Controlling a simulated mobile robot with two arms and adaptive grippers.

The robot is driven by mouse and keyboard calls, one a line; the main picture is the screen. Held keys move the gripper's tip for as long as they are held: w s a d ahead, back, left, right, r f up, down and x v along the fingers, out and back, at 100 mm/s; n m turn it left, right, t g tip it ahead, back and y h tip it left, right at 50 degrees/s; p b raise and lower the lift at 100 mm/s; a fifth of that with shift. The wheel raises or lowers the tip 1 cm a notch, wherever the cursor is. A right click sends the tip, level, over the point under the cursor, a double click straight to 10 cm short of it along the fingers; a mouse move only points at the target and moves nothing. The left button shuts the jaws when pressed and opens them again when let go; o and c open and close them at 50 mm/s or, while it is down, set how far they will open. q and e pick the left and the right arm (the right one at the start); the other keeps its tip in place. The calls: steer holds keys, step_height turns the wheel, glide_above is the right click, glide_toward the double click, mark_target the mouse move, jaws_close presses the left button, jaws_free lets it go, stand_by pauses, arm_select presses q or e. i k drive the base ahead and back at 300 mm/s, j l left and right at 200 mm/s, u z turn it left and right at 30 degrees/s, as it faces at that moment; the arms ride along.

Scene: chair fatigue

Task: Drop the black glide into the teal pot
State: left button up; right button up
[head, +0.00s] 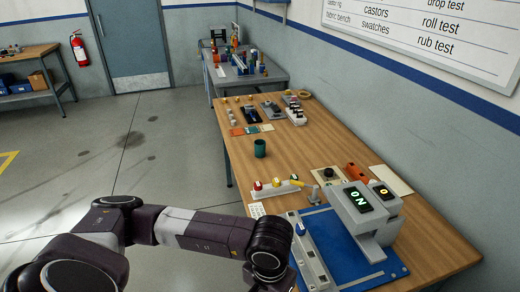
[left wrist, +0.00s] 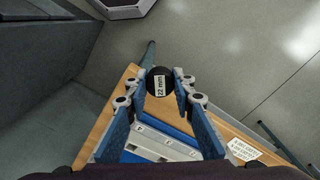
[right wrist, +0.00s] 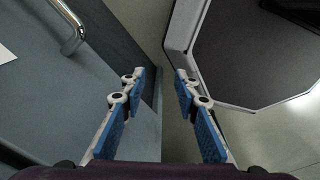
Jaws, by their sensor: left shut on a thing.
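The black glide (left wrist: 160,80) is a round dark piece with a white "22 mm" label. My left gripper (left wrist: 160,84) is shut on it, with a blue-padded finger at each side. In the head view my left arm reaches over the near left table edge, and its fingers and the glide cannot be made out. The teal pot (head: 260,148) stands upright on the wooden table, farther away than the arm's end. The pot's inside is too small to make out. My right gripper (right wrist: 160,82) is open and empty, away from the table top.
On the wooden table (head: 325,148), a blue mat (head: 335,250) with a grey machine (head: 357,215) lies nearest. A white rack with coloured knobs (head: 277,188) stands between mat and pot. Colour swatches (head: 245,130) and small parts lie beyond the pot.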

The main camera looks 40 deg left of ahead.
mark_target(259, 154)
steer(key=i+j, duration=0.2)
steer(key=j, duration=0.25)
steer(key=i+j, duration=0.15)
steer(key=j, duration=0.3)
steer(key=i+j, duration=0.2)
steer(key=j, duration=0.3)
steer(key=i+j, duration=0.15)
steer(key=j, duration=0.3)
steer(key=i+j, duration=0.2)
steer(key=j, duration=0.25)
steer(key=i+j, duration=0.15)
steer(key=j, duration=0.3)
steer(key=i+j, duration=0.2)
steer(key=j, duration=0.3)
steer(key=i+j, duration=0.15)
steer(key=j, duration=0.3)
steer(key=j+z, duration=0.15)
steer(key=z, duration=0.25)
steer(key=i+j+z, duration=0.1)
steer(key=z, duration=0.3)
steer(key=j+z, duration=0.2)
steer(key=z, duration=0.2)
